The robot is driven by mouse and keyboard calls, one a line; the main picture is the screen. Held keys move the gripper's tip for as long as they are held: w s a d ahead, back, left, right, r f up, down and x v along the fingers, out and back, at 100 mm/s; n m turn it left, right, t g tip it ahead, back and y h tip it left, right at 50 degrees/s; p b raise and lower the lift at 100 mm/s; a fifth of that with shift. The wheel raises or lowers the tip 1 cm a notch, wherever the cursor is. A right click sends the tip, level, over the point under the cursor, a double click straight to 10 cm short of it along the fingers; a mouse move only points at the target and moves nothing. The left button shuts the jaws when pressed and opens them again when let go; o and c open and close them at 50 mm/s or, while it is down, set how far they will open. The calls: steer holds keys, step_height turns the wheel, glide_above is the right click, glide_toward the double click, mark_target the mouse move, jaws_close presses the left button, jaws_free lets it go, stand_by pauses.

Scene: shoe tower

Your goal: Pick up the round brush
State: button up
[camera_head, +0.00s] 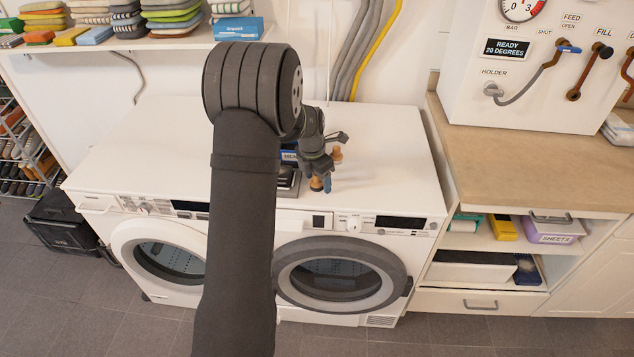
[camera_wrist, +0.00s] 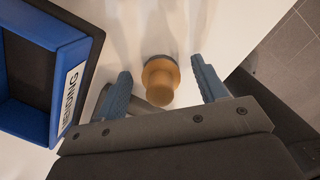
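The round brush (camera_wrist: 160,78) has an orange-tan wooden knob and a darker rim, and in the wrist view it stands on the white top between my fingers. My gripper (camera_wrist: 161,70) is open, with one blue fingertip on each side of the brush and a visible gap on both sides. In the head view my gripper (camera_head: 325,180) is low over the front of the washer top, partly hidden by my own arm. A small orange-brown piece (camera_head: 316,184) shows beside a blue fingertip there. Another tan piece (camera_head: 337,154) shows just behind; I cannot tell what it is.
A blue-edged dark tray (camera_wrist: 72,90) with a partly readable label lies left of the brush in the wrist view. The white washer top (camera_head: 385,150) is clear to the right. A wooden counter (camera_head: 530,165) with a control panel stands further right. A shelf of folded cloths is at upper left.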

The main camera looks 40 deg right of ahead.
steer(key=c, duration=1)
steer(key=shift+r, duration=0.15)
steer(key=shift+r, duration=0.3)
steer(key=r, duration=0.3)
steer(key=shift+s+d+r, duration=0.15)
steer(key=shift+s+r, duration=0.25)
steer(key=s+d+r, duration=0.1)
steer(key=s+r, duration=0.5)
steer(key=s, duration=0.4)
steer(key=shift+s+d+r, duration=0.15)
steer(key=shift+s+d, duration=0.2)
